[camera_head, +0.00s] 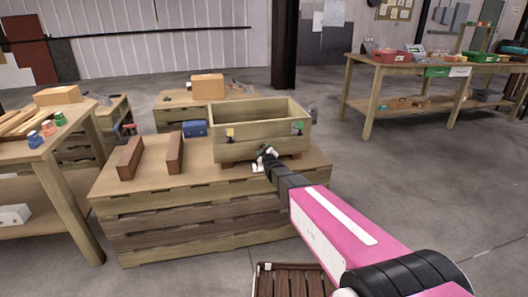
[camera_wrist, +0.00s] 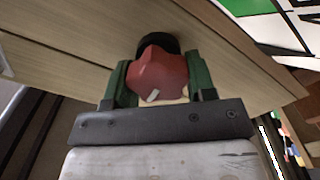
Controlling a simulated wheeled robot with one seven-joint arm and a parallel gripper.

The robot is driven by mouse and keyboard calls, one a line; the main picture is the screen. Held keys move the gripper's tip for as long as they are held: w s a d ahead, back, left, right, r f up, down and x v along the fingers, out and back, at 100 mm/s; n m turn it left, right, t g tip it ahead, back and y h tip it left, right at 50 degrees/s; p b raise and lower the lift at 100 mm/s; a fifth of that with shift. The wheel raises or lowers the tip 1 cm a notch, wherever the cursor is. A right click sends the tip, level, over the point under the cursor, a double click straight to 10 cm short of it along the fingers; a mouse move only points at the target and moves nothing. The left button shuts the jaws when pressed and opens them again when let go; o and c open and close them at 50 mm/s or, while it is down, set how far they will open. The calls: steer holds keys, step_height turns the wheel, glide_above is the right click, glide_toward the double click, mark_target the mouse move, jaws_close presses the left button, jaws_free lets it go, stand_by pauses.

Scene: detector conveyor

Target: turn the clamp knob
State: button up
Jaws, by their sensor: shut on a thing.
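The clamp knob (camera_wrist: 158,78) shows large in the wrist view as a faceted red knob with a small white mark near its lower edge. It sits on a black round base (camera_wrist: 158,43) against a pale wooden surface. My gripper (camera_wrist: 159,82) has its two green fingers on either side of the knob and is shut on it. In the head view my gripper (camera_head: 265,152) is at the front of a wooden box (camera_head: 246,115). The knob cannot be made out there, behind or between the fingers.
The box stands on a wooden pallet-like bench (camera_head: 215,180). Two brown blocks (camera_head: 130,158) and a blue case (camera_head: 195,128) are on its left part. A yellow item (camera_head: 230,134) and a green item (camera_head: 298,128) are on the box front. Open floor lies to the right.

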steer(key=m, duration=0.7)
steer(key=shift+d, duration=0.15)
steer(key=m, duration=0.4)
steer(key=shift+w+d, duration=0.1)
steer(key=shift+d, duration=0.05)
steer(key=shift+d+m, duration=0.1)
steer(key=shift+m, duration=1.9)
steer(key=o, duration=0.9)
steer(key=v, duration=1)
steer(key=shift+s+d, duration=0.1)
steer(key=shift+s, duration=0.3)
